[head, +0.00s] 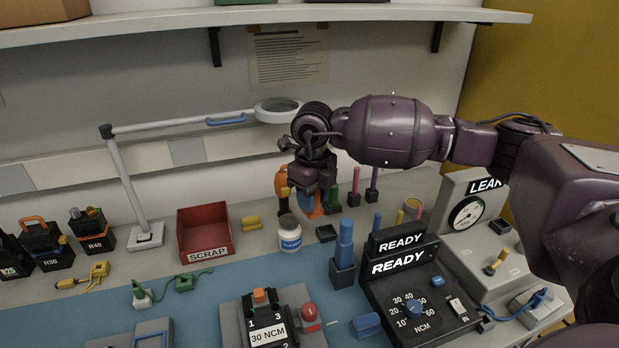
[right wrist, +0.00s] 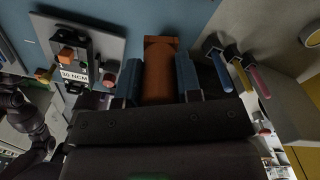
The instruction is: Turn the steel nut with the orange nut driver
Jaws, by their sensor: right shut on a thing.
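My right gripper (head: 312,207) hangs above the back of the bench, fingers pointing down. In the right wrist view the right gripper (right wrist: 159,82) is shut on the orange nut driver (right wrist: 160,68), which sits between its two blue fingers. In the head view a bit of orange driver (head: 308,203) shows between the fingers; its lower end is hidden. The grey fixture marked 30 NCM (head: 269,335) stands at the front with an orange block on top. I cannot make out the steel nut. My left gripper is not in the head view.
A white jar (head: 289,236) stands just left below the gripper. The red scrap bin (head: 205,232) is further left. Blue, pink and purple posts (head: 355,188) stand to the right. The torque unit reading READY (head: 412,306) is at front right. The blue mat (head: 190,315) is partly clear.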

